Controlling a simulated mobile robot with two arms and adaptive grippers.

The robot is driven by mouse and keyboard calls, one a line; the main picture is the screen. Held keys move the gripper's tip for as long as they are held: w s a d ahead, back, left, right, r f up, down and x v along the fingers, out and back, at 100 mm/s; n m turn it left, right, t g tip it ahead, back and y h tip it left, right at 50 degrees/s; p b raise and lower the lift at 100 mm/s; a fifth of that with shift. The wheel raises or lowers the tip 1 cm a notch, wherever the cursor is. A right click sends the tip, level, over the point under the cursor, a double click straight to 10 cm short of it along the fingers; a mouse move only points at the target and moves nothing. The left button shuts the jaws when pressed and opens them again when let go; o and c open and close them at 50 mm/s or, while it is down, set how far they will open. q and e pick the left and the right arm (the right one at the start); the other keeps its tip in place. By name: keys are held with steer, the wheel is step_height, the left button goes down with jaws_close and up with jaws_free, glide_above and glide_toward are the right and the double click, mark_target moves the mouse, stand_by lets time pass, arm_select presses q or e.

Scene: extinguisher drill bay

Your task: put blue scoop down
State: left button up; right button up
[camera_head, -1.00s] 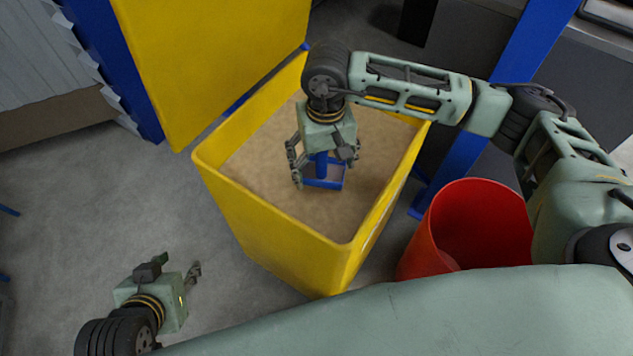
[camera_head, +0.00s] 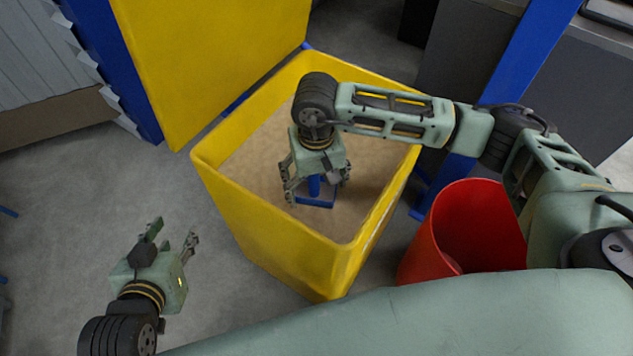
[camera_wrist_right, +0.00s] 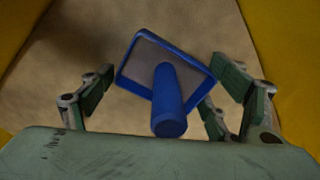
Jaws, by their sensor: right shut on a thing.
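The blue scoop (camera_head: 316,192) is in the sand of the yellow bin (camera_head: 270,245), below my right gripper (camera_head: 316,186). In the right wrist view the blue scoop (camera_wrist_right: 168,97) shows its round handle towards me and its square rim beyond, with sand-coloured fill inside. My right gripper (camera_wrist_right: 165,95) is shut on the scoop, with its fingers on both sides of it. Whether the scoop touches the sand is hard to tell. My left gripper (camera_head: 172,238) is open and empty, over the floor left of the bin.
The yellow bin's raised lid (camera_head: 210,55) stands behind it. A red bucket (camera_head: 470,230) stands right of the bin. A blue post (camera_head: 525,60) rises behind the bucket. Grey floor (camera_head: 90,190) is clear to the left.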

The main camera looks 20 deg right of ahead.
arm_select(q)
steer(key=shift+w+d+r, duration=0.1)
steer(key=shift+w+r, duration=0.1)
steer(key=shift+w, duration=0.05)
arm_select(e)
steer(key=o, duration=1)
arm_select(q)
steer(key=shift+w+r+t, duration=0.1)
steer(key=shift+r+t, duration=0.05)
steer(key=shift+t, duration=0.15)
steer(key=shift+d, duration=0.1)
arm_select(e)
step_height(320, 180, up, 11)
steer(key=shift+r+p, duration=0.2)
steer(key=shift+p, duration=1)
arm_select(q)
steer(key=s+a+f+g, duration=0.2)
steer(key=s+f+g, duration=0.1)
steer(key=s, duration=0.3)
steer(key=s+a+f+g+y, duration=0.1)
steer(key=s+a+f+g, duration=0.1)
steer(key=s+f+g, duration=0.2)
steer(key=shift+s+y, duration=0.3)
steer(key=shift+s, duration=0.65)
arm_select(e)
steer(key=shift+r, duration=0.35)
arm_select(q)
steer(key=shift+r, duration=0.1)
